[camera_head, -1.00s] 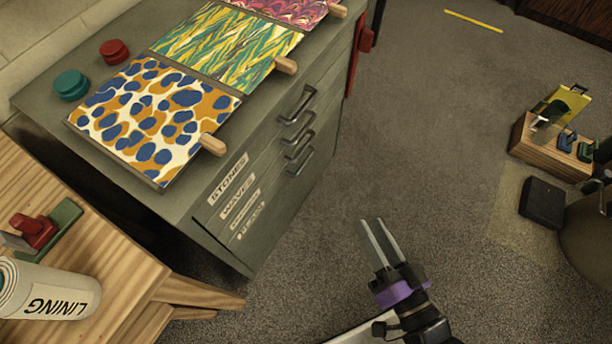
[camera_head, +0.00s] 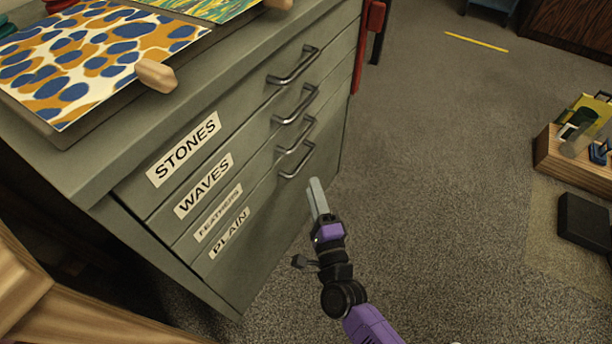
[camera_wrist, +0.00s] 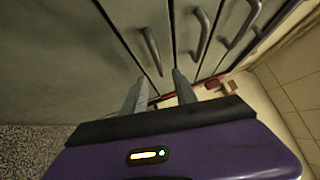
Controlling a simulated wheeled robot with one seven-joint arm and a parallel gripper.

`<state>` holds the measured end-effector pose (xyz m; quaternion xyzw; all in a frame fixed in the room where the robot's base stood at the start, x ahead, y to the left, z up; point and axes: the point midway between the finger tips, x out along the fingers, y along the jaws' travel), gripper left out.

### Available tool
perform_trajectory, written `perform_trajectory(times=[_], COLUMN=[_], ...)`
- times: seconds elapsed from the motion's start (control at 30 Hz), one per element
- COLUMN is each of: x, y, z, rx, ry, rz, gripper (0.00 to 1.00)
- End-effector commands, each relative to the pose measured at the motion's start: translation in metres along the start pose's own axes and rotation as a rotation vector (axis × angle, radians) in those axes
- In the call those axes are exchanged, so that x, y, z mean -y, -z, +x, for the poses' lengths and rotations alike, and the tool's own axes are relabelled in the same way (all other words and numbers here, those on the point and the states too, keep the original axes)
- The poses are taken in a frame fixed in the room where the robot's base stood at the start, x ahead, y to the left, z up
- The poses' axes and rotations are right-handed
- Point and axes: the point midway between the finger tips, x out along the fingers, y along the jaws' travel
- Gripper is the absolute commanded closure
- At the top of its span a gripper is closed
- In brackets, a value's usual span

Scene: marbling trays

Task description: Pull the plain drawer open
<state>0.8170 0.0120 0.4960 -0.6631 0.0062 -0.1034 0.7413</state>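The plain drawer (camera_head: 258,206) is the lowest of the labelled drawers in the grey-green cabinet, and its front looks flush and shut. Its label (camera_head: 229,233) reads PLAIN, and its metal bar handle (camera_head: 297,160) is at the right end. My gripper (camera_head: 316,183) is just below and right of that handle in the head view. In the wrist view my gripper (camera_wrist: 159,78) has its two fingers apart with nothing between them. The nearest handle (camera_wrist: 151,50) stands ahead of the gap between the fingertips, apparently apart from them. It appears to be the plain drawer's handle.
The STONES (camera_head: 184,149), WAVES (camera_head: 203,185) and FEATHERS (camera_head: 218,212) labels mark the drawers above, each with its own handle. Patterned sheets (camera_head: 90,60) lie on the cabinet top. A wooden stand (camera_head: 75,315) is at lower left. The carpet to the right is clear up to a wooden box (camera_head: 575,170).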

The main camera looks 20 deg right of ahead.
Motion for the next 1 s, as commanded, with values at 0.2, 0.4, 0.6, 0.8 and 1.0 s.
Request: perform_trajectory(times=[0.2,0.4,0.6,0.8,1.0], x=[-0.002,-0.003,-0.003,-0.002,-0.002], y=[-0.001,0.0,0.0,0.0,0.0], z=[0.023,0.054,0.075,0.081,0.08], rx=[-0.003,-0.003,-0.003,-0.002,-0.002], ry=[0.004,0.004,0.002,0.0,0.001], rz=[0.015,0.014,0.012,0.011,0.011], gripper=[0.66,0.66,0.66,0.66,0.72])
